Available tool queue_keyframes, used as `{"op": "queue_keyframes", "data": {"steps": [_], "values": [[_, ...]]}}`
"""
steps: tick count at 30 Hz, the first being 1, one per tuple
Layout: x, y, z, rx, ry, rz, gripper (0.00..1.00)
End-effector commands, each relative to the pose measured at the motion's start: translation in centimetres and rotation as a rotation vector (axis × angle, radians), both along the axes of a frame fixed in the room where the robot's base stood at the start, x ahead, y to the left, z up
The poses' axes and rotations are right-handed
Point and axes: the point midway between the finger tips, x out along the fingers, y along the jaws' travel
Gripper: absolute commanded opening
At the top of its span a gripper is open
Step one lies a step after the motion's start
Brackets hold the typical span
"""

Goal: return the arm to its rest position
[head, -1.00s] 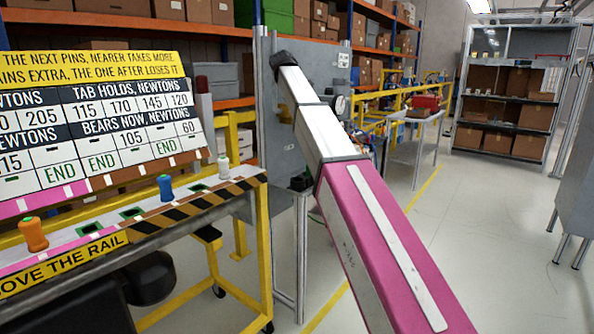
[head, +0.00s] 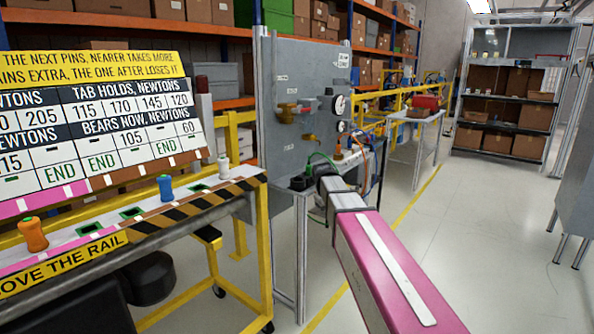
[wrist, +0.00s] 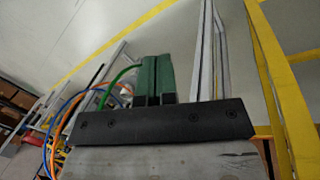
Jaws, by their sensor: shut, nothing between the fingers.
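My gripper (wrist: 157,78) shows in the wrist view with its two green fingers side by side, shut and empty. Floor, yellow rails and cables lie beyond it. In the head view my pink and white arm reaches from the bottom right towards the middle, in front of the grey panel stand; I cannot make out the fingers there. An orange pin (head: 33,235), a blue pin (head: 165,187) and a white pin (head: 223,168) stand upright on the rail bench (head: 68,246) at the left, apart from my arm.
A lettered board (head: 95,130) stands behind the pins. A grey panel (head: 285,145) with gauges, valves and cables (head: 350,160) is near my arm's far end. A yellow-legged frame (head: 262,250) stands left of my arm.

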Motion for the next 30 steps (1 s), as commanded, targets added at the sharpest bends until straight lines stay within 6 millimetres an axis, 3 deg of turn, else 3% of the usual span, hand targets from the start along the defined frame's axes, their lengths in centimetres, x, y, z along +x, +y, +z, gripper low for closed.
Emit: {"op": "queue_keyframes", "data": {"steps": [1, 6, 15, 22, 30], "values": [[-2.2, -0.9, -2.2, 0.016, 0.008, -0.029, 0.0], [-7.1, -2.7, -8.1, 0.079, 0.018, -0.132, 0.0], [-16.5, -5.1, -16.1, 0.184, 0.037, -0.333, 0.0], [-20.9, -5.8, -19.1, 0.233, 0.046, -0.438, 0.0], [-21.5, -5.9, -19.6, 0.242, 0.046, -0.46, 0.0]]}}
